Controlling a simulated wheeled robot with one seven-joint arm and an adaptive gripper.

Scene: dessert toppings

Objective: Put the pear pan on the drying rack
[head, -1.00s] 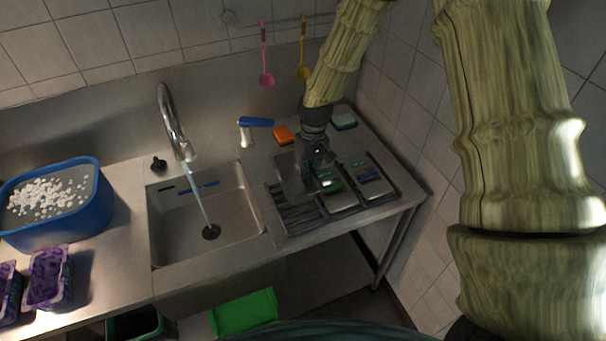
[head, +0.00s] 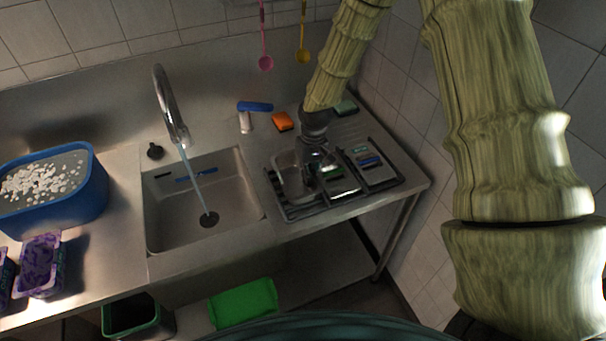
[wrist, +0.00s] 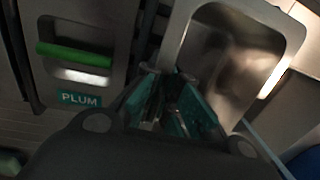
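A steel pan (head: 287,183), its label not readable, sits tilted over the left part of the dark drying rack (head: 304,212). I take it to be the pear pan. In the wrist view its shiny hollow (wrist: 235,50) lies just beyond my fingers. My gripper (head: 312,168) is at the pan's right side, partly hidden by its wrist. In the wrist view the teal fingertips (wrist: 170,76) are close together at the pan's near rim and seem shut on it. Whether the pan rests fully on the rack is unclear.
A pan marked PLUM with a green bar (wrist: 75,55) lies beside it on the rack; another pan (head: 372,164) lies further right. The sink (head: 205,215) with running tap (head: 168,105) is left. An orange sponge (head: 283,121) and a blue-handled item (head: 254,107) stand behind.

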